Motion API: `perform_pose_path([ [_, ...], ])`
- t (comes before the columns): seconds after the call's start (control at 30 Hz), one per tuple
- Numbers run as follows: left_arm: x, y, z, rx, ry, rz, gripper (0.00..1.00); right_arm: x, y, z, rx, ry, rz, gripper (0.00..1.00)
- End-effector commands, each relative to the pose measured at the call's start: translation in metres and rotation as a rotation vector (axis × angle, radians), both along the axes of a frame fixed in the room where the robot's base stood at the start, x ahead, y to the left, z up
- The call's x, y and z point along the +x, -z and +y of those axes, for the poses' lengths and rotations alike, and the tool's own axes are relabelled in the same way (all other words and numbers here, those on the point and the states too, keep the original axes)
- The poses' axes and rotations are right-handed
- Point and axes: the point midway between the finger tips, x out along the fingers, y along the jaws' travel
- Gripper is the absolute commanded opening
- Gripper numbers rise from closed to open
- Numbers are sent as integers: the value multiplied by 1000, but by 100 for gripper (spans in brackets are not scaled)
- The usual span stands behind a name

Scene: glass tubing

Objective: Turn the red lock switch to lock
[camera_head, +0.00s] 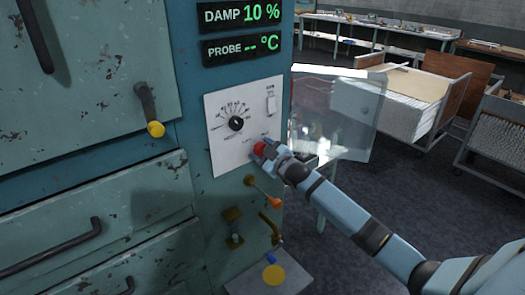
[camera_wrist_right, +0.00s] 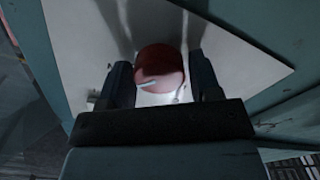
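The red lock switch (camera_head: 259,149) is a round red knob on the low right of a white dial panel (camera_head: 226,154) on the teal cabinet. My right gripper (camera_head: 266,151) is at it, coming from the right, and hides part of it. In the right wrist view the red knob (camera_wrist_right: 160,66), with a small pale mark across it, fills the space between the two dark fingers of my right gripper (camera_wrist_right: 161,80). The lettering around the switch is too small to read. My left gripper is not in view.
A black pointer dial (camera_head: 236,123) and a white rocker switch (camera_head: 271,104) share the panel. A clear flap (camera_head: 354,112) stands open to the right. Worktables and carts stand behind, with open floor between.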

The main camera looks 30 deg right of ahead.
Motion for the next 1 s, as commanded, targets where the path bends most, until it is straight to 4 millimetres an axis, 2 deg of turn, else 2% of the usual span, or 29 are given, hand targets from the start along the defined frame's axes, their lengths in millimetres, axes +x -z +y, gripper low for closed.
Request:
perform_pose_path([
  [0.03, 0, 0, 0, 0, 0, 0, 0, 0, 0, 0, 0, 0, 0, 46],
  [0.13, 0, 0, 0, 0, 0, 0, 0, 0, 0, 0, 0, 0, 0, 24],
  [0.57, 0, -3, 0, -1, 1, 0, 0, 0, -1, 0, -78, 0, -6, 24],
  [1.0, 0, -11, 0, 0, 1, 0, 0, 0, 0, 1, -442, 0, -33, 24],
])
